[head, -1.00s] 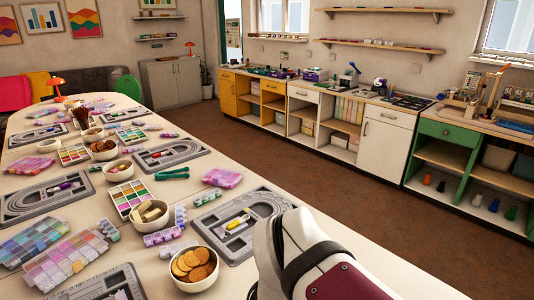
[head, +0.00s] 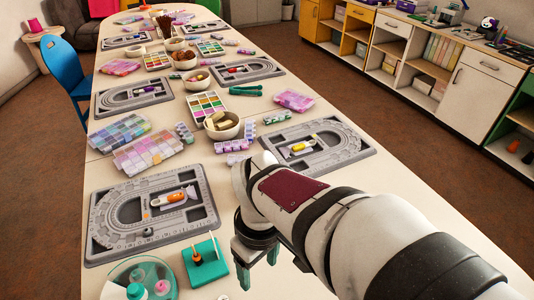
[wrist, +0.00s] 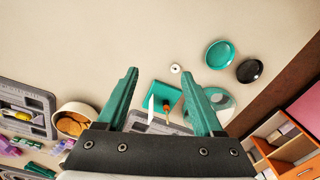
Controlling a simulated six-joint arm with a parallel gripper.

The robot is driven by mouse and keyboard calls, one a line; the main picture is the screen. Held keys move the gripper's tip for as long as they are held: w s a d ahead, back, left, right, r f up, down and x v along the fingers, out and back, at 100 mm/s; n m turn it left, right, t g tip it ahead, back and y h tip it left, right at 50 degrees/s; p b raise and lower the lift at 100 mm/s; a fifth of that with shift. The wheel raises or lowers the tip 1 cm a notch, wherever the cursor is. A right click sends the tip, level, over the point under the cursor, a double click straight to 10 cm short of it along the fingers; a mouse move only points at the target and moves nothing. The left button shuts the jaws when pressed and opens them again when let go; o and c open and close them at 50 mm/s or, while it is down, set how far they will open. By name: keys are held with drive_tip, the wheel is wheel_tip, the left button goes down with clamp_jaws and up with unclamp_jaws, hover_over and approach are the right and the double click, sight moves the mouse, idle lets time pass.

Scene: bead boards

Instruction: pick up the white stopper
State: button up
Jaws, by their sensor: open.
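A small white round piece with a dark centre, which looks like the white stopper (wrist: 175,68), lies on the bare table in the wrist view. In the head view, a sliver of white at the bottom edge seems to be the same stopper (head: 223,297). My gripper (head: 257,270) hangs above the table with its green fingers apart and nothing between them. In the wrist view, the stopper shows beyond the gripper (wrist: 160,72), between the line of the fingertips, nearer the right one. The height gap cannot be told exactly.
A teal mat (head: 213,268) with an orange-handled tool lies close to the stopper. A grey bead board (head: 107,247) lies behind. Teal (wrist: 218,54) and black (wrist: 249,71) dishes sit right in the wrist view. Table beyond is bare.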

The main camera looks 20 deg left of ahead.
sight(222, 299)
drive_tip(key=s+a+f+n, duration=0.2)
drive_tip(key=a+f+n, duration=0.2)
drive_tip(key=a+n, duration=0.3)
drive_tip(key=shift+m, duration=0.4)
drive_tip(key=f, duration=0.5)
drive_tip(key=a+f, duration=0.1)
drive_tip(key=f, duration=0.9)
drive_tip(key=shift+s+a+f, duration=0.1)
drive_tip(key=shift+a+f, duration=0.05)
drive_tip(key=shift+a, duration=0.25)
clamp_jaws()
